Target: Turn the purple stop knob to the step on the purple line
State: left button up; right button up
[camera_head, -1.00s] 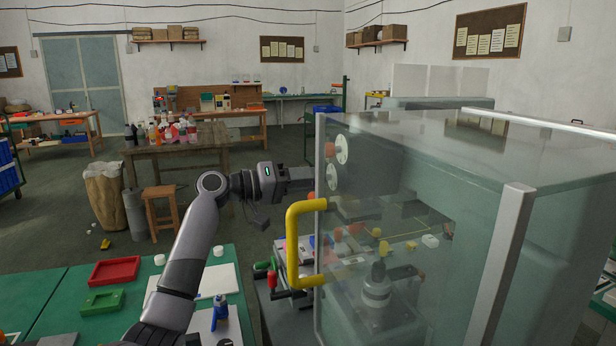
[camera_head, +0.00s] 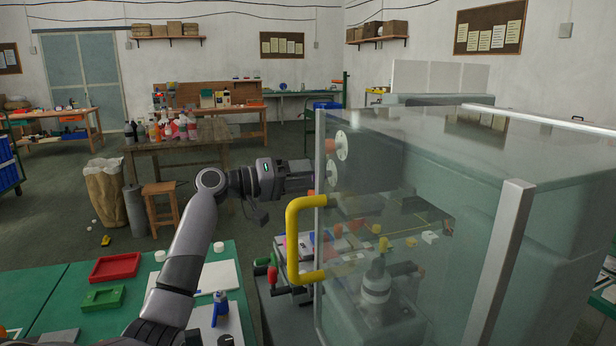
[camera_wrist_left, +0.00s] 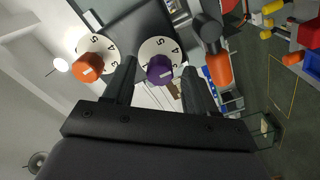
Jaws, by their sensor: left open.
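The purple stop knob (camera_wrist_left: 160,69) sits on a white numbered dial (camera_wrist_left: 155,45) in the left wrist view. A pale mark shows on its face; a purple line cannot be made out. My left gripper (camera_wrist_left: 157,76) is open, with one finger on each side of the knob. Whether the fingers touch it cannot be told. In the head view my left gripper (camera_head: 303,180) reaches the machine's left side, near a white dial disc (camera_head: 332,174). The purple knob is not clearly visible there. My right gripper is not in view.
An orange knob (camera_wrist_left: 88,68) on a second dial is left of the purple one. An orange-gripped lever (camera_wrist_left: 219,68) is close on the right. A yellow handle (camera_head: 292,240) and the clear guard (camera_head: 430,290) stand beside my arm. A green table (camera_head: 60,290) holds trays.

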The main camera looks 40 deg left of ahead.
pick_arm(q)
jog(key=b+v, duration=0.2)
jog(key=v, duration=0.5)
